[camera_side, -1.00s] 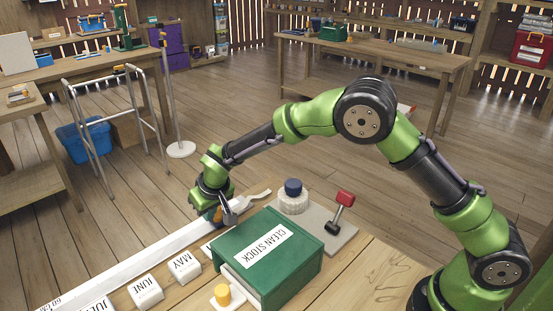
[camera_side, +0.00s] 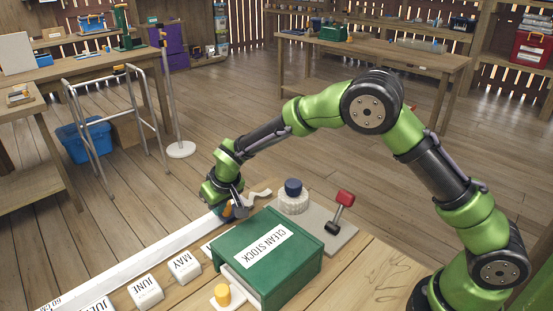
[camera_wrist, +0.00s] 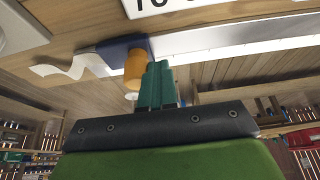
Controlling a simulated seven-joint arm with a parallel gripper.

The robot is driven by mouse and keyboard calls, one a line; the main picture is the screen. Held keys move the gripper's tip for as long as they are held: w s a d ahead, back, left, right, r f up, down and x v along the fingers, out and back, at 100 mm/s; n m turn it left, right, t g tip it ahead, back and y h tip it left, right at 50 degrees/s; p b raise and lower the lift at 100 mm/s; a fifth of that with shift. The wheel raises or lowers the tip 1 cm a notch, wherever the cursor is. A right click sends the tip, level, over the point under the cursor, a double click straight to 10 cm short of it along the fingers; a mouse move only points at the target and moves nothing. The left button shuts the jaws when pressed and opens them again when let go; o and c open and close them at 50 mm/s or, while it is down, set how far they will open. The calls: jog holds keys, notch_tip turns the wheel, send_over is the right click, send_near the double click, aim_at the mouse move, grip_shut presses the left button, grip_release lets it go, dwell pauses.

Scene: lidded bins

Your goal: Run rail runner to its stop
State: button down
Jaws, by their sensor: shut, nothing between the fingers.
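A long white rail (camera_side: 130,257) runs along the bench edge in the side view; it also shows in the wrist view (camera_wrist: 225,47). The runner is a blue block (camera_wrist: 112,47) with an orange round knob (camera_wrist: 133,66), near the rail's far end. In the side view the orange knob (camera_side: 227,211) is partly hidden by my gripper (camera_side: 240,212). My gripper's teal fingers (camera_wrist: 157,85) are together and empty. They are right beside the knob, seemingly against it, not around it.
A wavy pale piece (camera_side: 260,194) lies beyond the runner. The green CLEAN STOCK bin (camera_side: 268,255) stands close to my gripper. A blue-topped round dial (camera_side: 293,195), a red-handled lever (camera_side: 341,208) and month blocks (camera_side: 184,268) are on the bench.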

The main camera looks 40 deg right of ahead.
aim_at(232, 212)
jog(key=shift+d, duration=1.55)
jog(key=shift+d, duration=0.15)
jog(key=shift+d, duration=0.25)
jog(key=shift+a, duration=0.8)
jog(key=shift+r, duration=3.55)
